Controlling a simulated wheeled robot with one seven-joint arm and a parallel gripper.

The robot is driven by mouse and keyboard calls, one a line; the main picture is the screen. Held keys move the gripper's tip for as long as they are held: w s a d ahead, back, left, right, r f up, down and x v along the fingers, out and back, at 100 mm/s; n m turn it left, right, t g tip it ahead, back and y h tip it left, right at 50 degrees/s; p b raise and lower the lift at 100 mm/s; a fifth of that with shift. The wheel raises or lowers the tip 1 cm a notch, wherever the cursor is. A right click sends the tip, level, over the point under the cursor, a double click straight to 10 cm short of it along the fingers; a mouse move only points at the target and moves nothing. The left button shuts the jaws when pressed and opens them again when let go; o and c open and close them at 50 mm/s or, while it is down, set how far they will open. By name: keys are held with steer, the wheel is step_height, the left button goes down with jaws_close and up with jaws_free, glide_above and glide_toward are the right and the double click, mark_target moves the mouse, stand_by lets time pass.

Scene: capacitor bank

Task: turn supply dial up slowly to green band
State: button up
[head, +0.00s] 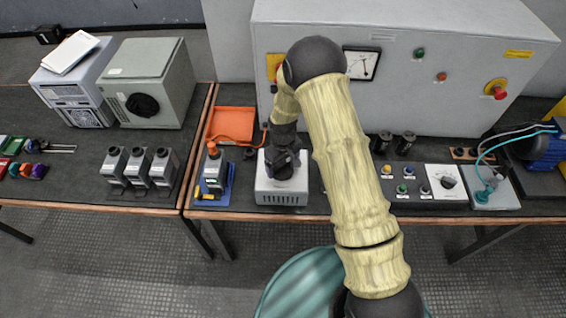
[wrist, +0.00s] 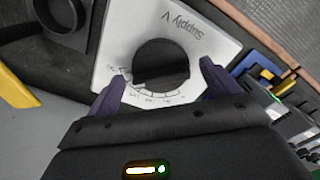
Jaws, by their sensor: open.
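The supply dial is a round black knob (wrist: 161,62) on a white plate lettered "Supply V" (wrist: 215,30), with a printed scale, in the wrist view. It belongs to the light grey supply box (head: 282,198) in the head view, where my gripper covers the knob. My gripper (head: 284,168) is over the box, pointing down. In the wrist view its two purple fingers (wrist: 162,80) are open and apart, one toward each side of the knob; I cannot tell if they touch it. A needle meter (head: 361,64) is on the big cabinet; its green band is too small to make out.
A blue stand with a grey unit (head: 213,172) is close left of the supply box. An orange tray (head: 232,124) lies behind. The large cabinet (head: 440,85) has a red emergency button (head: 497,89). A button panel (head: 405,187) is to the right.

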mark_target(283, 167)
steer(key=shift+f, duration=0.2)
steer(key=shift+c, duration=0.5)
steer(key=c, duration=0.9)
steer(key=shift+m+b, duration=0.35)
steer(key=shift+m, duration=0.35)
steer(key=o, duration=1)
steer(key=shift+r, duration=0.1)
step_height(283, 167, up, 17)
steer(key=b, duration=0.2)
steer(key=shift+r+b, duration=0.15)
steer(key=shift+b, duration=0.25)
